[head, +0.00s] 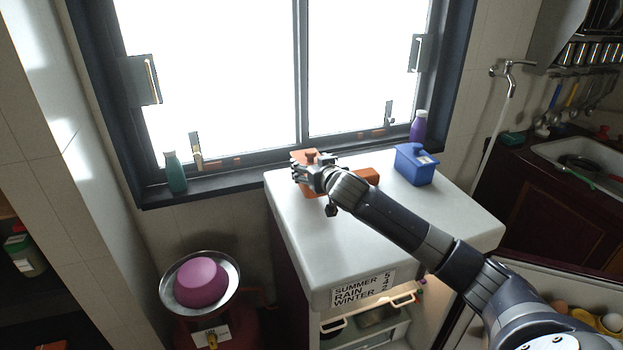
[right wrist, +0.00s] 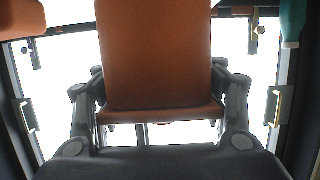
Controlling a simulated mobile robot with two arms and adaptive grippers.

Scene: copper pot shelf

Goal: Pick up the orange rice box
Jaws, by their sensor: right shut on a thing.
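The orange rice box (head: 299,155) is at the far left part of the white fridge top, mostly hidden behind my right gripper. A small knob shows on its top. My right gripper (head: 308,176) is shut on it. In the right wrist view the orange box (right wrist: 155,55) fills the space between the two fingers, one at each side. I cannot tell whether its base touches the fridge top. My left gripper is not in view.
Another orange piece (head: 368,176) lies just right of my wrist. A blue lidded box (head: 415,165) stands at the right on the fridge top (head: 340,250). A purple bottle (head: 418,127) and a teal bottle (head: 175,172) stand by the window. The fridge top's front is clear.

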